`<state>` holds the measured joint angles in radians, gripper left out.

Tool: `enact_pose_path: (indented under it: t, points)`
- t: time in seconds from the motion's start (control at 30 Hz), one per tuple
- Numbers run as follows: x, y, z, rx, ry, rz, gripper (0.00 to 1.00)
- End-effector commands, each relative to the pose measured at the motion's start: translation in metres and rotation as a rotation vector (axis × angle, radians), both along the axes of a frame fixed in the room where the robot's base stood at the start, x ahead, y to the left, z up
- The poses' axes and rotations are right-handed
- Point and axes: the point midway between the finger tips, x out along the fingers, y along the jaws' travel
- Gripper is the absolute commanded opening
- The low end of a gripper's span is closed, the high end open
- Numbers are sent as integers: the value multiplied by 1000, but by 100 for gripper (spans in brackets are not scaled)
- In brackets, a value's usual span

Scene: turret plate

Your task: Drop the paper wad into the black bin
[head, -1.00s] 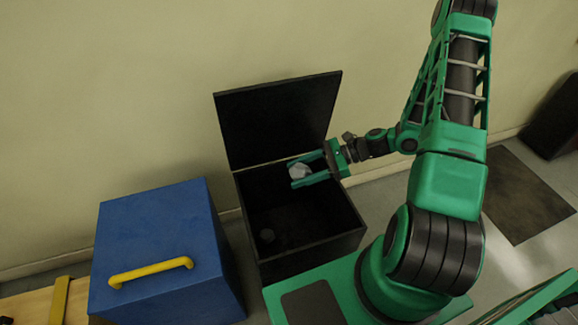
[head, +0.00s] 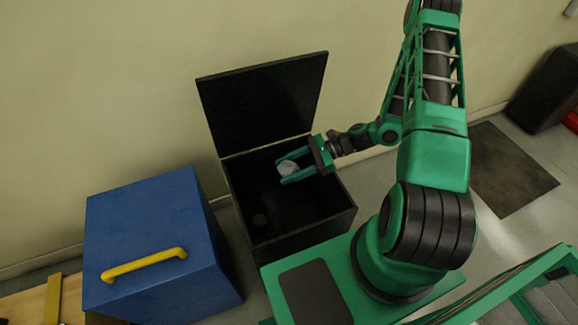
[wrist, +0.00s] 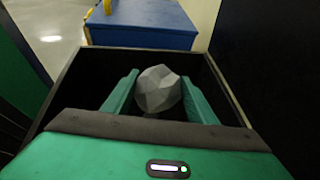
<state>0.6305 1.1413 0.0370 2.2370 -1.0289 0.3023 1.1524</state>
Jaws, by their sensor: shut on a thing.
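The paper wad (head: 288,168) is a grey-white crumpled ball; it also shows in the wrist view (wrist: 158,88). My gripper (head: 287,168) has its green fingers shut on the wad, one on each side. The black bin (head: 305,226) stands against the wall with its lid (head: 264,102) raised and leaning back. The gripper and wad are over the bin's open mouth in the head view. In the wrist view the bin's rim (wrist: 70,78) surrounds the fingers. A dark round thing (head: 260,220) shows faintly inside the bin; I cannot tell what it is.
A blue box (head: 150,225) with a yellow handle (head: 144,265) stands left of the bin. A wooden piece (head: 28,304) lies at the lower left.

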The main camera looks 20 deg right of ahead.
Motion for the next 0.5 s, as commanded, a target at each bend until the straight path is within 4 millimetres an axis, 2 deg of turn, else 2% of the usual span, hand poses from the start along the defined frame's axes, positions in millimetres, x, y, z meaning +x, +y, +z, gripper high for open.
enact_pose_path:
  t: [0.07, 0.1, 0.17, 0.5]
  points:
    - [0, 0, 0, 0, 0, 0, 31]
    - [0, 0, 0, 0, 0, 0, 59]
    - [0, 0, 0, 0, 0, 0, 74]
    - [0, -2, 1, 0, 1, -1, 74]
